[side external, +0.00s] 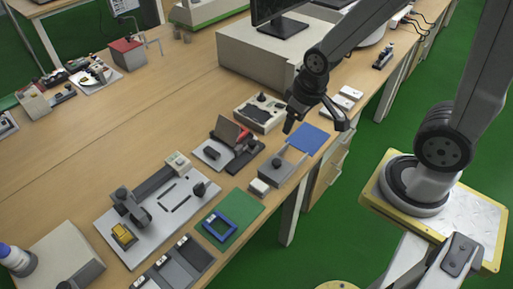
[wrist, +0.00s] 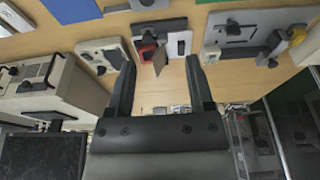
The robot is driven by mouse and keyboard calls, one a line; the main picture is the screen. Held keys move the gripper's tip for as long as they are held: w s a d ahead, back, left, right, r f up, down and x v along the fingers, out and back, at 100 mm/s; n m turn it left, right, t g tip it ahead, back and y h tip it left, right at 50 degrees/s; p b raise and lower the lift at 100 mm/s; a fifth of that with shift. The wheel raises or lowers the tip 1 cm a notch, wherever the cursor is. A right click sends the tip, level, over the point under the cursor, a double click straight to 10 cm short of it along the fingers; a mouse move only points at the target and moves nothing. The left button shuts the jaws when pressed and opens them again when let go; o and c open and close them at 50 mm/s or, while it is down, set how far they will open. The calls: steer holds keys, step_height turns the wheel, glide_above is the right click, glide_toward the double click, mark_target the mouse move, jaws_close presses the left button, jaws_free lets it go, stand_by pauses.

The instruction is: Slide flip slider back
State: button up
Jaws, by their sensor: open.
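My gripper (side external: 316,127) is open and empty, held above the right-hand edge of the bench. In the wrist view its two fingers (wrist: 160,61) are wide apart, with bare wood between them. A small fixture with an upright brown flap (side external: 229,131), a red part (side external: 243,134) and a dark block (side external: 211,153) stands left of and below my gripper in the side view. In the wrist view this flap (wrist: 159,60) lies just beyond and between the fingertips, apart from them. No label shows which part is the flip slider; this fixture looks like a candidate.
A white box with dark knobs (side external: 259,113) stands behind the fixture. A grey box (side external: 281,169) and a blue plate (side external: 308,138) lie to its right. A large grey plate with a yellow block (side external: 123,235) and a green plate (side external: 246,204) are nearer. The bench's left middle is clear.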

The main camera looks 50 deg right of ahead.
steer(key=shift+c, duration=0.2)
steer(key=shift+w, duration=0.15)
steer(key=c, duration=0.7)
steer(key=shift+w+d, duration=0.1)
steer(key=shift+w, duration=0.15)
jaws_close()
steer(key=w+d+f+m+g+y, duration=0.1)
steer(key=w+d+f+m, duration=0.2)
steer(key=w, duration=0.4)
steer(key=w+d+f+m+g+y, duration=0.1)
steer(key=w+d+f+m, duration=0.3)
steer(key=w+d+m, duration=0.1)
steer(key=w+d+f+m+g+y, duration=0.1)
steer(key=w+d+f+m+g, duration=0.1)
steer(key=w+d, duration=0.4)
steer(key=w+f+m, duration=0.1)
steer(key=w+m, duration=0.1)
steer(key=w, duration=0.1)
steer(key=shift+f+m, duration=0.3)
